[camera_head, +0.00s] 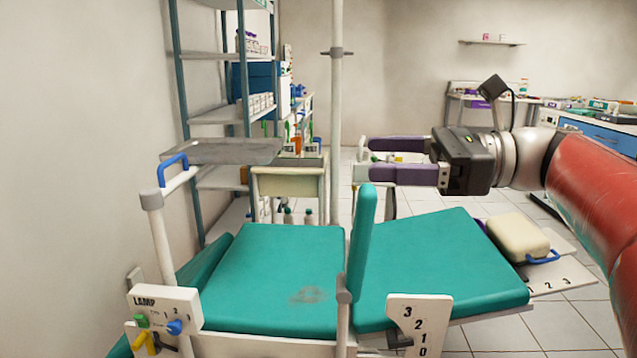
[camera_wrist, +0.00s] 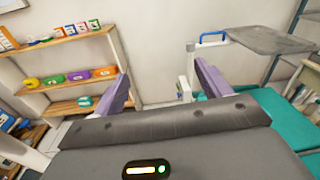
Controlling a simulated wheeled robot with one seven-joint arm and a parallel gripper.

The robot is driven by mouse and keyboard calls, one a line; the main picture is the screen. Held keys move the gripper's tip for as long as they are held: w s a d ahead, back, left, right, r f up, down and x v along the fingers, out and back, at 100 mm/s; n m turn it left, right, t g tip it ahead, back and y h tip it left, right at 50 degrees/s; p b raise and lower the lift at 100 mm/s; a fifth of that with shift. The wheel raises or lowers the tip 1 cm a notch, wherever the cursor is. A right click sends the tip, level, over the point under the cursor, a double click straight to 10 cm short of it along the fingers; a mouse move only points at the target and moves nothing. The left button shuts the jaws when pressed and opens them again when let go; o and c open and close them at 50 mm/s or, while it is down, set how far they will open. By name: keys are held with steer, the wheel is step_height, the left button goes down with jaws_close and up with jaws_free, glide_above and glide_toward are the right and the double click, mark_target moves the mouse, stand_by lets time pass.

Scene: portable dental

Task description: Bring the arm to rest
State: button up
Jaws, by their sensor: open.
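My gripper (camera_head: 402,161) reaches in from the right in the head view, with its two purple fingers pointing left. The fingers are apart and nothing is between them. It hangs in the air above the teal dental chair (camera_head: 420,270), clear of the upright teal pad (camera_head: 360,240). In the wrist view the fingers of my gripper (camera_wrist: 165,85) stand wide apart, with a bare wall and part of a shelf behind them. My red arm comes from the right edge of the head view.
A grey tray (camera_head: 222,151) on a post with a blue handle stands left of the chair. A white pole (camera_head: 337,110) rises behind the chair. A tall shelf rack (camera_head: 215,115) stands at the left wall. A cushion (camera_head: 517,238) lies at the right. A wooden shelf (camera_wrist: 70,76) shows in the wrist view.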

steer(key=s+a+f+n+t+h, duration=0.1)
steer(key=s+f+n+h, duration=0.25)
steer(key=f, duration=0.55)
steer(key=s+a+f+n+h, duration=0.1)
steer(key=s+f+n+h, duration=0.2)
steer(key=f, duration=0.5)
steer(key=s+d+f+n+t+h, duration=0.1)
steer(key=s+d+f+n+h, duration=0.2)
steer(key=d+f+n+h, duration=0.1)
steer(key=s+d+f+n+t+h, duration=0.1)
steer(key=s+d+f+n+h, duration=0.2)
steer(key=f+n+h, duration=0.4)
step_height(320, 180, down, 4)
steer(key=shift+d+r+n, duration=0.25)
steer(key=shift+d+n, duration=0.3)
steer(key=shift+d, duration=0.1)
